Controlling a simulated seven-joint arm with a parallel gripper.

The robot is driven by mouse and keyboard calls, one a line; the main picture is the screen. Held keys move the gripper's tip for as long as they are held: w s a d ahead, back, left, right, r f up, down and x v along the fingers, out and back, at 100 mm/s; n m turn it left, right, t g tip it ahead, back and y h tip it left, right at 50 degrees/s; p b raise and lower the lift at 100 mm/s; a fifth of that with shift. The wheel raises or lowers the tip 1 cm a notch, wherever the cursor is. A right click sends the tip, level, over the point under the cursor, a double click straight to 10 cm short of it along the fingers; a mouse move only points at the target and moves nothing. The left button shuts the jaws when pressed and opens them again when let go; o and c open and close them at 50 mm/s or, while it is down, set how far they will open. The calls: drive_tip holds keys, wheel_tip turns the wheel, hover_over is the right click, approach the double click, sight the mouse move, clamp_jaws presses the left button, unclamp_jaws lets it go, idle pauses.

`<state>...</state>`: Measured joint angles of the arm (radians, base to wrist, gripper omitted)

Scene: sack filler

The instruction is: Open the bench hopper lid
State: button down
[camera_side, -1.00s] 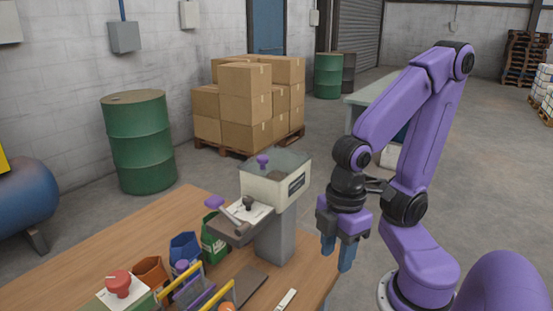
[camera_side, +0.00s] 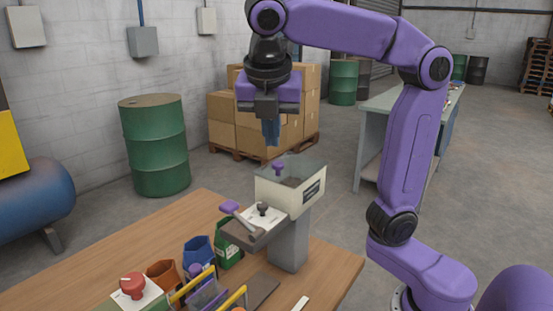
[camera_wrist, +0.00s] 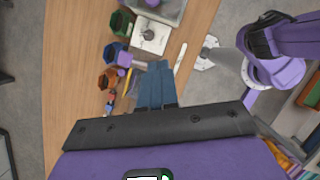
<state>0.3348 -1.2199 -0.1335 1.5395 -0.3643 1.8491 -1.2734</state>
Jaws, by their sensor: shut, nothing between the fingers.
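The bench hopper (camera_side: 280,196) is a cream box on a grey stand at the table's back edge. Its greyish, see-through lid (camera_side: 308,165) lies on top, with a purple knob (camera_side: 278,167) standing up from it. My gripper (camera_side: 271,143) points down with its blue fingers together, empty, above and behind the knob in the side view and apart from it. In the wrist view the shut fingers (camera_wrist: 156,68) show in the middle; the hopper (camera_wrist: 160,10) is cut off at the top edge.
A purple-ended lever (camera_side: 229,206) and a dark knob stand in front of the hopper. Coloured bins (camera_side: 197,250), yellow rails and a red knob (camera_side: 132,285) crowd the table front. Cardboard boxes and a green drum (camera_side: 155,145) stand behind. The table's left part is clear.

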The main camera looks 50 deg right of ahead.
drive_tip(key=w+d+f, duration=0.4)
drive_tip(key=d+f, duration=0.2)
drive_tip(key=f, duration=0.2)
drive_tip(key=shift+d+f, duration=0.35)
drive_tip(key=shift+d, duration=0.05)
idle(0.3)
hover_over(301, 167)
drive_tip(key=shift+d, duration=0.2)
idle(0.4)
